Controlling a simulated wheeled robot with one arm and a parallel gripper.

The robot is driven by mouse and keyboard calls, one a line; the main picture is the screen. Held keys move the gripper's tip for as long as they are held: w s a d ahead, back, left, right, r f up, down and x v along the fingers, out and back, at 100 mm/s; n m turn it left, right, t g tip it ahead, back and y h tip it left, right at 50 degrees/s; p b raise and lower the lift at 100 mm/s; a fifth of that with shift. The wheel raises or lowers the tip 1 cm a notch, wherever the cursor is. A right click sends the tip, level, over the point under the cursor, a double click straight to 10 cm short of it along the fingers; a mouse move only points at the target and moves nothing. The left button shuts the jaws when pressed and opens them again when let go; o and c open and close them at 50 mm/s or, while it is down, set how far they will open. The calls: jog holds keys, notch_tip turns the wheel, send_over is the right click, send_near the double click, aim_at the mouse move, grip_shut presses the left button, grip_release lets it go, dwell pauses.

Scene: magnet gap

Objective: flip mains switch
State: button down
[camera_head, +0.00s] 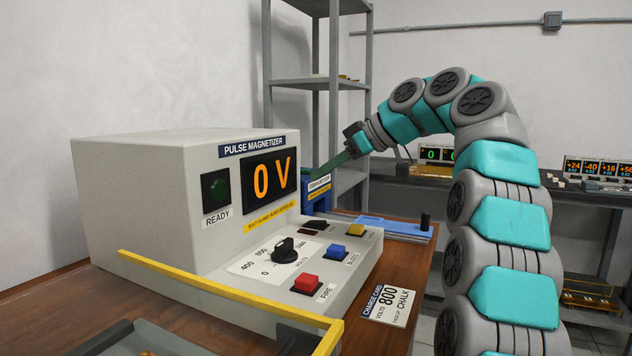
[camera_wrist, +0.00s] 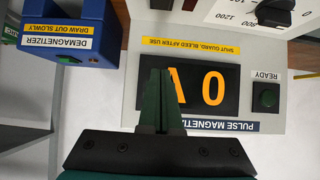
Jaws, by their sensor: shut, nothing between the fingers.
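The pulse magnetizer (camera_head: 160,200) stands on the bench, its display (camera_head: 270,180) reading 0 V. A dark reddish-black switch (camera_head: 316,224) lies at the back of its sloping control panel; I take it for the mains switch, but its label is too small to read. My gripper (camera_head: 325,170) is shut and empty, its green fingers pointing down-left beside the display's right edge, above and behind that switch. In the wrist view the shut fingers (camera_wrist: 162,85) overlap the display (camera_wrist: 205,88), and a dark red part shows at the top edge. The switch's position cannot be told.
The panel also has a black dial (camera_head: 284,250), red fire button (camera_head: 306,283), blue bleed button (camera_head: 336,252) and yellow button (camera_head: 356,230). A yellow guard bar (camera_head: 210,285) runs along the front. A blue demagnetizer (camera_head: 318,195) stands beside the magnetizer. A charge card (camera_head: 390,304) lies right.

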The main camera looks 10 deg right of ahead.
jog(key=r, duration=0.1)
jog(key=s+d+r+p, duration=0.1)
jog(key=d+r+p, duration=0.1)
jog(key=r, duration=0.1)
jog(key=shift+s+d, duration=0.1)
jog(key=shift+s, duration=0.15)
jog(key=shift+f, duration=0.1)
